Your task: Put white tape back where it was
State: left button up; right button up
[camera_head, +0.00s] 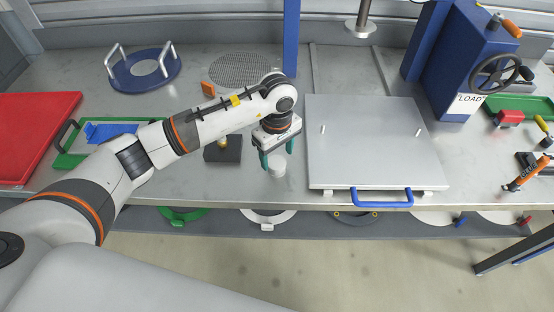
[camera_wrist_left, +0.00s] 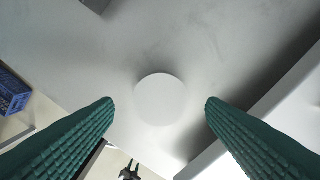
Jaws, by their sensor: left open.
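The white tape (camera_head: 277,167) is a small white cylinder standing on the steel bench, left of the large grey plate. My left gripper (camera_head: 277,155) is above it with its two green fingers pointing down and spread apart. In the left wrist view the tape shows as a plain white disc (camera_wrist_left: 160,99) between the open green fingertips, with a gap on each side. The fingers do not appear to touch it.
The flat grey plate (camera_head: 372,140) with a blue handle (camera_head: 381,203) lies close on the right. A dark block (camera_head: 222,150) with a brass-coloured piece stands on the left. A green tray (camera_head: 72,157) and a red tray (camera_head: 35,125) are further left. The bench's front edge is near the tape.

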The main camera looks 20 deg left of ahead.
aim_at(277, 162)
pick_arm(q)
notch_tip(277, 162, up, 9)
jog(key=b, duration=0.2)
jog(key=shift+r+b, duration=0.2)
jog(key=shift+b, duration=0.1)
